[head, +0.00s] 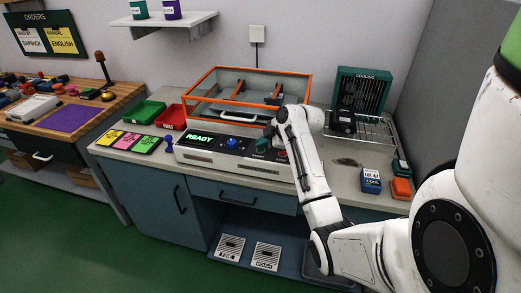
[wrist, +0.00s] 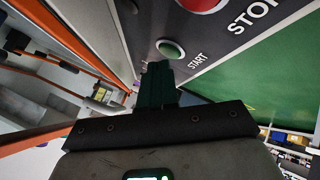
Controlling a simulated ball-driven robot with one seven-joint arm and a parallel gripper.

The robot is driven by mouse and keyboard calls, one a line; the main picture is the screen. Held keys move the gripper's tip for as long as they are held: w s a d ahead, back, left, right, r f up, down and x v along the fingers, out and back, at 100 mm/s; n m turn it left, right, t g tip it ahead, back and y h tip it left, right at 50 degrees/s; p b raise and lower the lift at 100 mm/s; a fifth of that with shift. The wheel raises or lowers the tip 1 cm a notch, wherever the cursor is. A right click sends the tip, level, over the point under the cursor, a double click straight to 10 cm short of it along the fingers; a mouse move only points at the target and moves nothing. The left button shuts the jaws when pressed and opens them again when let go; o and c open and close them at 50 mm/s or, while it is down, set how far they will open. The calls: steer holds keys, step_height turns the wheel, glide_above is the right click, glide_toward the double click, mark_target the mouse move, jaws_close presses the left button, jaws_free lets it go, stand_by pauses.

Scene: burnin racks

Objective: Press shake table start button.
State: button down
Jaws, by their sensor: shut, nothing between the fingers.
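The shake table's front panel (head: 208,153) shows a green READY display (head: 200,138), a blue knob (head: 232,143) and a red stop button (head: 282,156). In the wrist view the green start button (wrist: 170,48) has a pale ring and the label START beside it. The red stop button (wrist: 203,3) is cut off at the top edge. My gripper (wrist: 157,70) is shut and empty, its dark green fingertips just below the start button in the picture. Whether they touch it cannot be told. In the head view my gripper (head: 264,145) is over the panel's right part.
An orange-framed clear enclosure (head: 246,72) stands behind the panel. Green (head: 143,112) and red (head: 170,117) bins and coloured cards (head: 127,142) lie to the left. A cooling rack (head: 361,90), a blue block (head: 371,181) and an orange block (head: 401,189) are to the right.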

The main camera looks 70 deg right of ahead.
mark_target(262, 150)
steer(key=shift+f+b, duration=0.3)
steer(key=shift+f, duration=0.15)
stand_by(0.6)
steer(key=shift+r, duration=0.15)
steer(key=shift+r+p, duration=0.65)
steer(key=shift+r, duration=0.1)
steer(key=shift+r+p, duration=1.9)
steer(key=shift+r, duration=0.6)
steer(key=shift+a+f, duration=0.1)
